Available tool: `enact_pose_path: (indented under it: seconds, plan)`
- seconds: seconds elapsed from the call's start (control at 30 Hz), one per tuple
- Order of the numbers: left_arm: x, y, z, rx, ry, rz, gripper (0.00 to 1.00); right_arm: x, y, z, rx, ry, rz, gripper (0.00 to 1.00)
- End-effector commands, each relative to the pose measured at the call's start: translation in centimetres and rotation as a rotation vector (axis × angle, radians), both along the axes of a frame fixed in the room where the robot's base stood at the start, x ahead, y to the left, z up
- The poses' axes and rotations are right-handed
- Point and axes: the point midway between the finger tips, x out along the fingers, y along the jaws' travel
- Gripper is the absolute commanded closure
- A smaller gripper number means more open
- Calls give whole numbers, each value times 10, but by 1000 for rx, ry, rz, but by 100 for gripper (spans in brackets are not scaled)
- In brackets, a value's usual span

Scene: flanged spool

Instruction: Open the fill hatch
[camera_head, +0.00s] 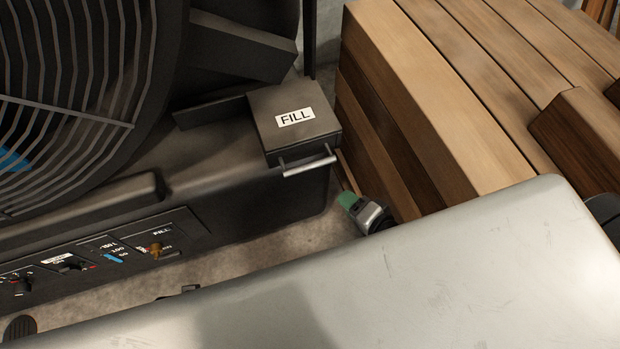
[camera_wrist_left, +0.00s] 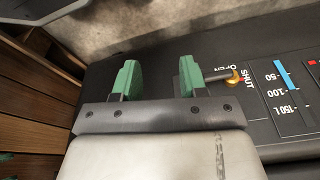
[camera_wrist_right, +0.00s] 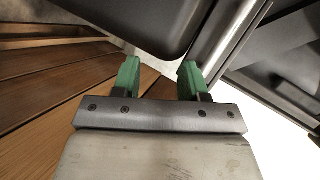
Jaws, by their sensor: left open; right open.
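The fill hatch is a dark box lid (camera_head: 265,105) with a white FILL label, at the corner of the dark machine. It looks shut. A metal bar handle (camera_head: 307,163) runs along its front edge. My right gripper (camera_head: 352,202) is below and to the right of the handle, apart from it in the head view. In the right wrist view its green fingers (camera_wrist_right: 159,78) are open, with a metal bar (camera_wrist_right: 228,42) close beside the right finger. My left gripper (camera_wrist_left: 158,78) is open and empty beside a brass valve (camera_wrist_left: 232,77) marked OPEN and SHUT.
Stacked wooden planks (camera_head: 440,80) stand right of the hatch, close to my right gripper. A control panel (camera_head: 105,252) with the valve and a level scale is on the machine's front, lower left. A round fan grille (camera_head: 75,110) is at the left. My pale arm covers the lower right.

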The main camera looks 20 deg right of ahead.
Motion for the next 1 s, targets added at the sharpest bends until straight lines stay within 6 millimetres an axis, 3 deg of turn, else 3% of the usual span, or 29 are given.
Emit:
enact_pose_path:
  seconds: [0.2,0.33,0.47,0.7,1.0]
  plan:
    - [8,-1,25,-2,-27,4,57,7,21,51,299,-78,-22,57]
    - [9,0,33,-1,-28,5,57,11,26,64,356,-89,-24,57]
    - [8,-1,28,-1,-23,4,57,25,32,65,362,-92,-27,57]
    - [8,-1,15,-1,-19,3,57,67,52,56,360,-93,-26,57]
    - [8,-1,16,-2,-22,3,57,100,67,47,355,-89,-24,57]
